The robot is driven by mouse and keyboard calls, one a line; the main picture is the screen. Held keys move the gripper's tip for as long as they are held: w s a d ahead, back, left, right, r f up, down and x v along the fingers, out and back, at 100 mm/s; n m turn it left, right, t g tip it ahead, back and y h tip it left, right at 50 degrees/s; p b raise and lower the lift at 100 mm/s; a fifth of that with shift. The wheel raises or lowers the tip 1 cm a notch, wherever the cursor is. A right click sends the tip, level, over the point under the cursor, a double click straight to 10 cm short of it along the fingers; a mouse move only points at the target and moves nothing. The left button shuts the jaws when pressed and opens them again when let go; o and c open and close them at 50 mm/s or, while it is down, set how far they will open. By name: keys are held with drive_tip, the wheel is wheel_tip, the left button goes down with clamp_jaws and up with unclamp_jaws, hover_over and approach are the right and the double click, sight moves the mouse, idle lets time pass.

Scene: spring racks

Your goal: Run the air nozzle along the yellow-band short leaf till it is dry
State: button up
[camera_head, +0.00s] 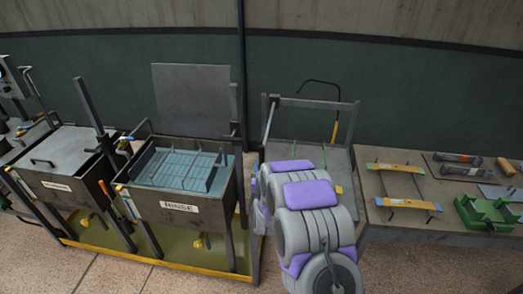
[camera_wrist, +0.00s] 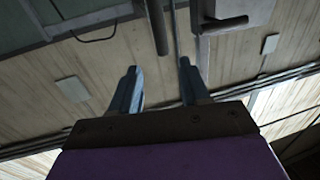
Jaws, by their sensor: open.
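A yellow-ended tool (camera_head: 335,130), likely the air nozzle, hangs from a thin black hose at the right of a grey-framed bay (camera_head: 357,135). Two short yellow-orange leaves lie on the right bench, a rear one (camera_head: 394,167) and a front one (camera_head: 407,204). In the head view my arm hides the gripper and part of the bay.
A RINSE tank (camera_head: 180,208) with a rack stands left of the bay, with a lidded tank (camera_head: 75,160) farther left. The right bench (camera_head: 375,185) also holds a green fixture (camera_head: 488,212) and grey cylinders (camera_head: 458,158). Floor at lower right is clear.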

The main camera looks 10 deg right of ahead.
sight(261, 152)
drive_tip(key=w, duration=0.9)
drive_tip(key=shift+d, duration=0.25)
drive_tip(key=shift+w+d, duration=0.25)
drive_tip(key=shift+w, duration=0.55)
clamp_jaws()
